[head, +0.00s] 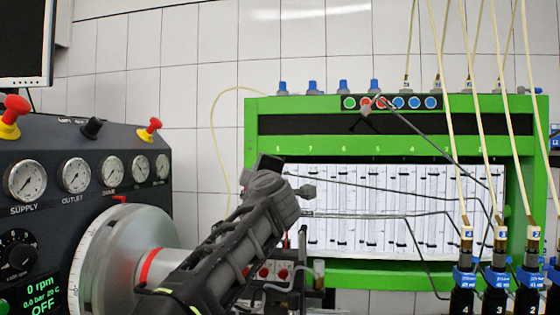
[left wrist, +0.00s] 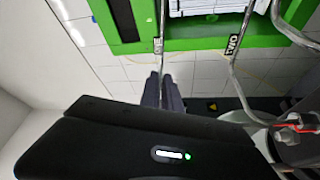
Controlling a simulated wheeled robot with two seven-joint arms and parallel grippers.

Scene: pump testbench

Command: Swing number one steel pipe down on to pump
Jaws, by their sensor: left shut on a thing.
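The number one steel pipe (left wrist: 162,20), with a tag that seems to read ONE, runs down the left wrist view between the fingers of my left gripper (left wrist: 165,92). The gripper is shut on it. In the head view my left gripper (head: 306,191) is in front of the green rack, and its grip there is too small to make out. A second pipe (left wrist: 241,25) tagged TWO runs beside it, apart from the fingers. I cannot tell which part is the pump; a metal fitting with red parts (left wrist: 292,130) shows at right in the left wrist view. My right gripper is out of view.
A green rack (head: 390,106) with a white lined panel fills the centre right. Several thin steel pipes cross its front. A dark gauge panel (head: 60,150) and a large grey round housing (head: 100,250) stand at left.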

